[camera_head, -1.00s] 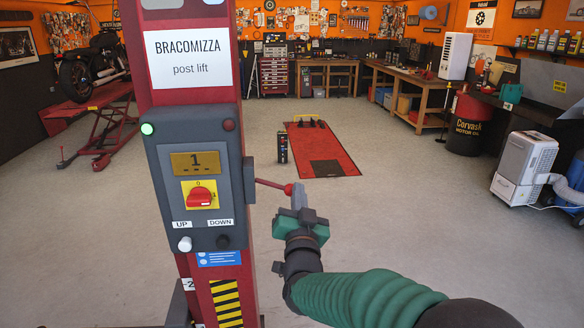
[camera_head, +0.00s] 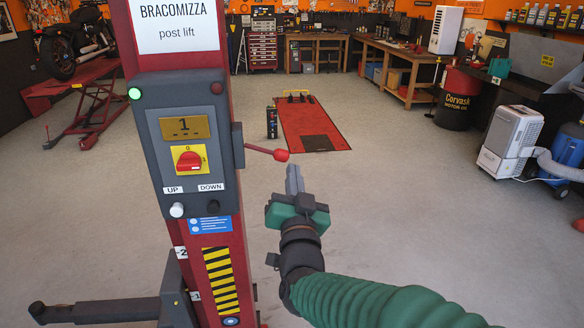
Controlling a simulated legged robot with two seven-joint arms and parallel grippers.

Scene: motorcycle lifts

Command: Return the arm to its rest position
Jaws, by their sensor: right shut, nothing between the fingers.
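My right gripper (camera_head: 294,180) is shut and empty, at the end of the green-sleeved arm that comes in from the lower right. The lever sticks out from the right side of the grey control box (camera_head: 187,140) on the red post lift (camera_head: 220,268). The box shows a lit green lamp, a display reading 1, a red rotary switch on a yellow plate, and UP and DOWN buttons. My left gripper is not in view.
A dark lift arm (camera_head: 100,311) sticks out left at the post's foot. A red floor lift (camera_head: 310,125) lies beyond. A motorcycle (camera_head: 75,45) stands on a red lift at left. A white portable unit (camera_head: 508,140) stands at right. The floor between is clear.

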